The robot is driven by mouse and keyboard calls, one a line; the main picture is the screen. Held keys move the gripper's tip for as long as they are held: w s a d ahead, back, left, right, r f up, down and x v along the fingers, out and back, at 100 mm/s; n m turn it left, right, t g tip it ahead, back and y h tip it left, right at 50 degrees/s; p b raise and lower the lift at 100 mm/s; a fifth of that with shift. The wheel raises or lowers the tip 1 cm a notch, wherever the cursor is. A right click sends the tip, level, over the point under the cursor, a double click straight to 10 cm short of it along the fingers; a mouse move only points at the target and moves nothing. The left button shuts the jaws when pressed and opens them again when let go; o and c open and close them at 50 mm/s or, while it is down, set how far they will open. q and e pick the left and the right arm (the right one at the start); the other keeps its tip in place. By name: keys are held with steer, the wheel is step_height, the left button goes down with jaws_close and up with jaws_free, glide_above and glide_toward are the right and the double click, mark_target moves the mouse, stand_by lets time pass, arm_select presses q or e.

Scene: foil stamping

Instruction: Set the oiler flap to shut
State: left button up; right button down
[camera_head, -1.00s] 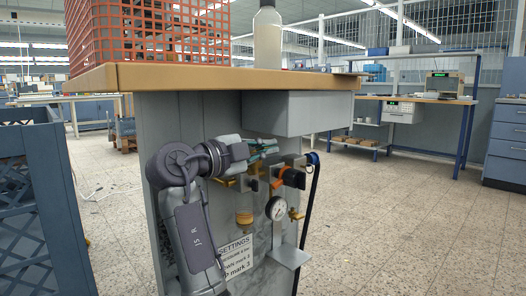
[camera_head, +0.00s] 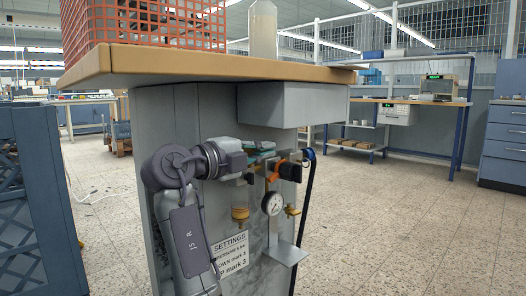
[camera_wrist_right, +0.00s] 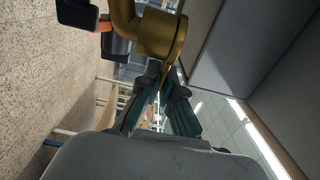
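A compressed-air unit is mounted on the side of the bench, with an amber bowl (camera_head: 240,213), a round gauge (camera_head: 272,203), an orange part (camera_head: 274,171) and a black knob (camera_head: 290,172). I cannot make out which small part is the oiler flap; my right gripper hides some of the unit's top. My right gripper (camera_head: 266,152) is at the top of the unit. In the right wrist view its teal fingers (camera_wrist_right: 166,84) come nearly together with nothing seen between them. Their tips are close to a brass-coloured cylinder (camera_wrist_right: 163,35); contact is unclear. My left gripper is not in view.
A grey box (camera_head: 290,105) hangs under the bench top (camera_head: 200,66), just above the unit. A settings sign (camera_head: 230,252) is below it. A grey bracket (camera_head: 284,254) juts out under the gauge. A blue crate (camera_head: 35,200) stands at left. The floor at right is clear.

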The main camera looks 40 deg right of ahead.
steer(key=shift+f, duration=0.1)
steer(key=c, duration=1.3)
jaws_free()
steer(key=shift+c, duration=0.2)
steer(key=shift+a, duration=0.15)
steer(key=a, duration=1.1)
steer(key=shift+s+a, duration=0.4)
steer(key=shift+s, duration=0.05)
